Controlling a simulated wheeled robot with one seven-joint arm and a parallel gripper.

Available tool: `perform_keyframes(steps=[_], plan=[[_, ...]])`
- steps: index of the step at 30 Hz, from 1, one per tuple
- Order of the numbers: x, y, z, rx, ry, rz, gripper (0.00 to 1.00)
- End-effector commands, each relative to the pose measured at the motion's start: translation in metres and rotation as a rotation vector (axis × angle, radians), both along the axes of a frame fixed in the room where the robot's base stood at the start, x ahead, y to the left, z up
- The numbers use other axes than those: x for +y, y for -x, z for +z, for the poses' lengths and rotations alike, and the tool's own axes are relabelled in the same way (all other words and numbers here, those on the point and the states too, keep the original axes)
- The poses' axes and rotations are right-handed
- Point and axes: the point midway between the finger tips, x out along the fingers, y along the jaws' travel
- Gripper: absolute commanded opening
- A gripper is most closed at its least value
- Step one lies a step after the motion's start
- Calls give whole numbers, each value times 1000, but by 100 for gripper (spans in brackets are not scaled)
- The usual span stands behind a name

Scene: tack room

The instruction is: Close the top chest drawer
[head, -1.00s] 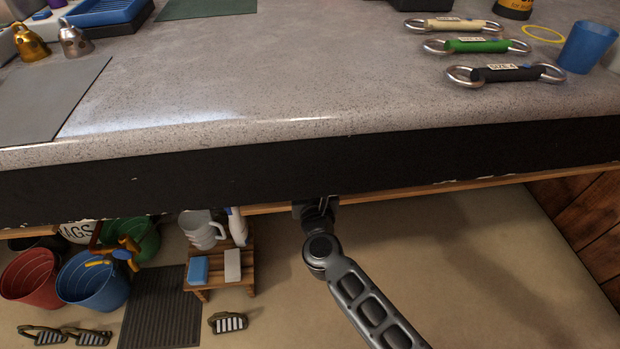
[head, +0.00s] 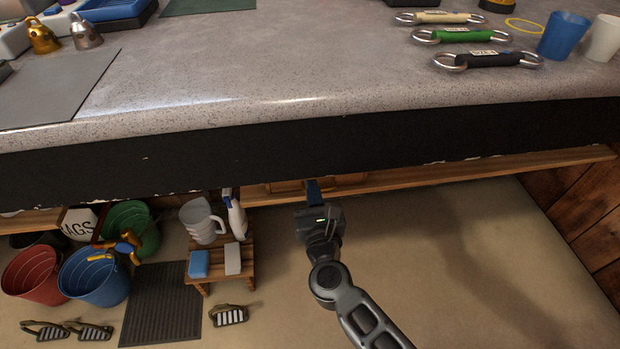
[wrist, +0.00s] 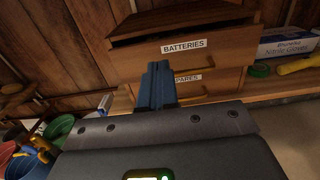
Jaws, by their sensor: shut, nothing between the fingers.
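The small wooden chest stands on the shelf under the counter. In the wrist view, its top drawer (wrist: 218,48), labelled BATTERIES, stands partly open, with a dark gap above its front. The lower drawer (wrist: 222,80), labelled SPARES, looks shut. In the head view, only a sliver of the chest (head: 288,186) shows below the counter edge. My gripper (head: 313,188) points toward the chest. Its blue fingers (wrist: 157,80) are shut and empty, in front of the drawers, and hide part of the lower label. I cannot tell whether they touch the chest.
The grey counter (head: 260,60) with its black front edge overhangs the shelf (head: 440,178). A glove box (wrist: 285,44) and green tape (wrist: 259,71) lie right of the chest. A wooden stool (head: 222,268) and buckets (head: 95,275) stand on the floor at left. Floor at right is clear.

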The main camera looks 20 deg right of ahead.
Motion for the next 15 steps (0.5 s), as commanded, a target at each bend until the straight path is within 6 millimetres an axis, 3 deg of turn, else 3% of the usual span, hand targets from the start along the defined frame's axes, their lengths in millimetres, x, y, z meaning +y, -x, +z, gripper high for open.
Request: perform_keyframes(steps=[6,10,15], plan=[[10,35,0,1,1,2,0],[13,46,0,0,0,0,1],[12,47,-6,12,72,-17,17]])
